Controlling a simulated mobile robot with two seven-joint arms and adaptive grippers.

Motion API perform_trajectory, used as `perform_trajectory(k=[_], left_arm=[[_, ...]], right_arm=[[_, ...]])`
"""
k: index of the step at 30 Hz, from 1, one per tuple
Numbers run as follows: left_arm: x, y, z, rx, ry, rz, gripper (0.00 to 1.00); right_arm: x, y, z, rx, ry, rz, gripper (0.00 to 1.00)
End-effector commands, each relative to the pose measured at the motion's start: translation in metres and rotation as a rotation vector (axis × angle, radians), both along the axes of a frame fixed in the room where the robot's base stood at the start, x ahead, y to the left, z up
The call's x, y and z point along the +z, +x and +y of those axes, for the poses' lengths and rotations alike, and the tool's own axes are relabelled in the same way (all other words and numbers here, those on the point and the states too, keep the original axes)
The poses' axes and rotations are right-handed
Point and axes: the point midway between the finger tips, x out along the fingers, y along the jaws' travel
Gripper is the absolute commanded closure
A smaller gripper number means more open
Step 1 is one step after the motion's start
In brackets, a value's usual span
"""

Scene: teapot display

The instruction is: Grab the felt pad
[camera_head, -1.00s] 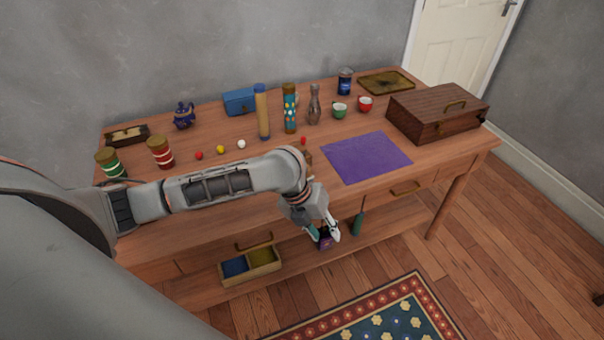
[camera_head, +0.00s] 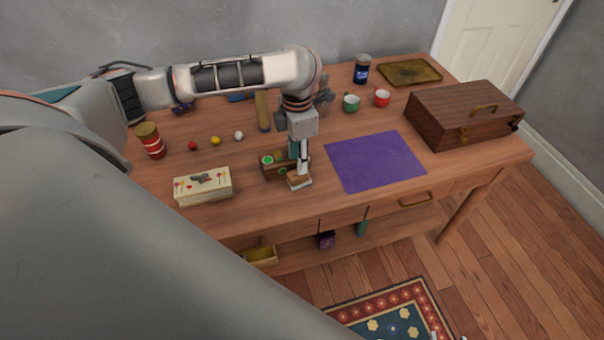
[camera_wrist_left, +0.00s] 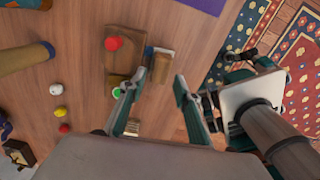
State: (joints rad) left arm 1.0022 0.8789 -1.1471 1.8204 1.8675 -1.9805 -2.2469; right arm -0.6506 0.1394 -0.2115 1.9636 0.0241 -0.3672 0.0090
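A small brown block with a pale lower layer (camera_head: 299,182), which may be the felt pad, lies on the table near its front edge. It also shows in the left wrist view (camera_wrist_left: 161,66), ahead of the fingers. My left gripper (camera_head: 299,167) is just above it, pointing down. In the left wrist view the left fingers (camera_wrist_left: 159,80) are apart with nothing between them. A flat purple sheet (camera_head: 374,161) lies to the right. Part of my right gripper (camera_wrist_left: 238,72) shows at the right of the left wrist view; its finger state is unclear.
A decorated cream box (camera_head: 204,187) is further left. Small balls (camera_head: 215,140), cups (camera_head: 351,103) and a wooden chest (camera_head: 465,113) stand on the table (camera_head: 260,208).

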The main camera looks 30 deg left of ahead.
Motion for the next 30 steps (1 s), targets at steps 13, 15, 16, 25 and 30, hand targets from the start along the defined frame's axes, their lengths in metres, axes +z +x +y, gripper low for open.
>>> perform_trajectory(k=[13, 15, 16, 25, 30], left_arm=[[-0.056, -0.001, -0.001, 0.001, -0.001, 0.001, 0.68], [-0.059, 0.000, -0.001, 0.002, -0.001, -0.001, 0.68], [-0.060, 0.000, -0.001, 0.002, -0.001, -0.001, 0.68], [-0.059, 0.000, -0.001, 0.002, 0.000, -0.002, 0.92], [-0.059, 0.000, -0.001, 0.002, -0.001, -0.002, 0.98]], right_arm=[[-0.022, -0.005, 0.000, 0.002, -0.002, 0.017, 0.60], [-0.021, -0.004, 0.001, 0.002, -0.001, 0.014, 0.60], [-0.021, -0.004, 0.001, 0.001, -0.001, 0.012, 0.60], [-0.016, -0.002, 0.001, 0.001, 0.001, 0.005, 0.60], [-0.017, -0.002, 0.001, 0.001, 0.000, 0.007, 0.60]])
